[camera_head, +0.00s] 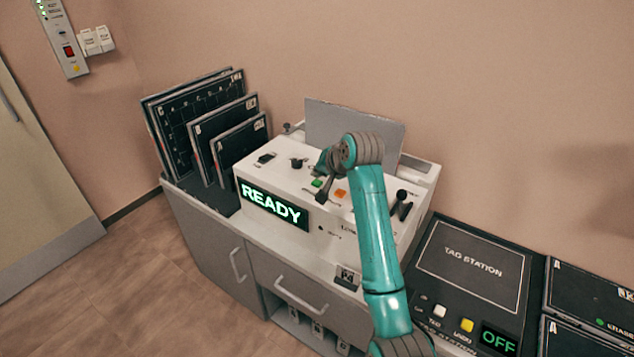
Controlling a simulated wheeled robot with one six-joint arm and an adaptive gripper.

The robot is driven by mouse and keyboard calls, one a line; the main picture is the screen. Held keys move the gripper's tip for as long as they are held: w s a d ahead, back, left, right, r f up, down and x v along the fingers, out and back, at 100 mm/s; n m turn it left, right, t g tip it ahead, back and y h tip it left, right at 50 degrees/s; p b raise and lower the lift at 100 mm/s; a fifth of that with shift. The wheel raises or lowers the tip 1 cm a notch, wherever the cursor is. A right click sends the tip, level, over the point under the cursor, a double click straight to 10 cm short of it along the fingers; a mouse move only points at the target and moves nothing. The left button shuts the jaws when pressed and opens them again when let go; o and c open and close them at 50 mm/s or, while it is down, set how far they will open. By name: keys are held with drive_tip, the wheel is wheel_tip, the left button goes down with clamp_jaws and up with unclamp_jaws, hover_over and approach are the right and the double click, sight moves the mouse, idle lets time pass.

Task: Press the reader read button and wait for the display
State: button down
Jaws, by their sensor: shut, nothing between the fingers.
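The white reader (265,171) stands on a grey cabinet against the wall. Its front display (274,205) shows "READY" in green letters. A green button (317,183) and an orange button (341,193) sit on its top, with black knobs nearby. My teal arm reaches over the reader from the lower right. My arm hides part of the reader's right side.
Dark plates (200,110) stand upright in a rack left of the reader. A black tag station (470,262) lies to the right, its small display (498,340) reading "OFF". More dark panels (590,300) lie at far right. The floor (130,270) at left is clear.

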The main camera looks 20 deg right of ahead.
sight(319, 183)
drive_tip(key=shift+f, duration=0.1)
idle(0.5)
drive_tip(key=shift+f, duration=0.35)
drive_tip(key=shift+f, duration=0.5)
idle(0.8)
drive_tip(key=shift+r, duration=0.1)
idle(0.3)
drive_tip(key=shift+r, duration=0.85)
drive_tip(key=shift+r, duration=0.1)
drive_tip(key=shift+r, duration=2.4)
